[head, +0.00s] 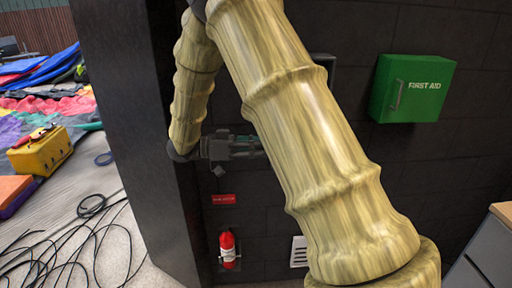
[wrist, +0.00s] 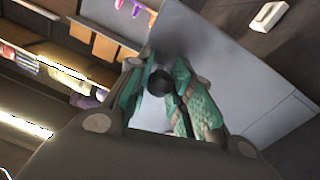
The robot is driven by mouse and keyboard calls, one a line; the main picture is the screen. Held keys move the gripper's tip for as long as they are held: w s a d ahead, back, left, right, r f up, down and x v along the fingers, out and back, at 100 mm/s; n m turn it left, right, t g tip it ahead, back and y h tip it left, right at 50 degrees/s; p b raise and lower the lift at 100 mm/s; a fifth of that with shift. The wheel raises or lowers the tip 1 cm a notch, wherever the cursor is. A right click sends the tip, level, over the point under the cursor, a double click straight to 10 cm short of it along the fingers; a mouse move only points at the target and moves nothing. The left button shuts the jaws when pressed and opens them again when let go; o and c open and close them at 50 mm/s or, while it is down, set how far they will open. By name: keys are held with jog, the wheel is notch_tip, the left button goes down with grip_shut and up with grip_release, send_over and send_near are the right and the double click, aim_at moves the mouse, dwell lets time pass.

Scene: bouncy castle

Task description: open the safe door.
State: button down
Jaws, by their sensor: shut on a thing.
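A smooth grey panel (wrist: 235,65), which looks like the safe door, fills the upper right of the wrist view. A dark round knob (wrist: 160,82) shows in front of it. My gripper (wrist: 165,100), with teal finger pads, is shut on the knob, one finger on each side. In the head view my gripper (head: 256,146) points right, and its fingertips are hidden behind my own arm. The safe is mostly hidden there too, so I cannot tell how far its door stands open.
A green first aid box (head: 413,88) hangs on the dark wall at right. A red fire extinguisher (head: 229,249) is low on the wall. A grey cabinet (head: 485,262) stands at lower right. Black cables (head: 85,235) and a yellow box (head: 40,152) lie at left.

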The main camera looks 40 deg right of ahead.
jog(key=shift+r, duration=0.1)
jog(key=c, duration=1.2)
grip_release()
jog(key=shift+a, duration=0.1)
jog(key=v, duration=1.1)
jog(key=shift+w+a, duration=0.25)
jog(key=shift+w, duration=0.05)
